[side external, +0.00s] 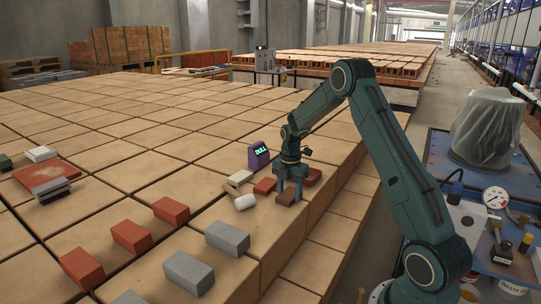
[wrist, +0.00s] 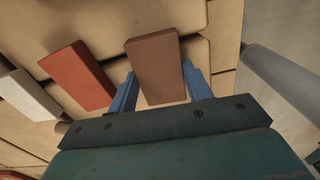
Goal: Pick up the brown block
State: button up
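The brown block (wrist: 156,62) lies on the tan brick surface. In the wrist view it sits between the two blue fingers of my gripper (wrist: 158,70), with a narrow gap showing beside it, so the fingers look open around it. In the side external view my gripper (side external: 289,188) points down over the same brown block (side external: 287,197) near the right edge of the stack. The lower fingertips' exact contact with the block is too small to tell.
A red block (wrist: 78,75) and a white block (wrist: 27,95) lie to the left of my gripper. A purple display box (side external: 258,156) stands behind. A white cylinder (side external: 244,202) lies nearby. Red blocks (side external: 131,237) and grey blocks (side external: 227,238) lie front left. The stack's edge drops off at right.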

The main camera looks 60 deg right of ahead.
aim_at(290, 192)
jog(key=shift+c, duration=0.5)
jog(key=shift+r, duration=0.1)
jog(key=shift+r, duration=0.4)
notch_tip(290, 192, up, 19)
dwell(0.6)
jog(key=w+d+f+m, duration=0.3)
jog(key=d+f+m, duration=0.8)
jog(key=d+m, duration=0.5)
jog(key=shift+w+m, duration=0.2)
jog(key=shift+m, duration=0.8)
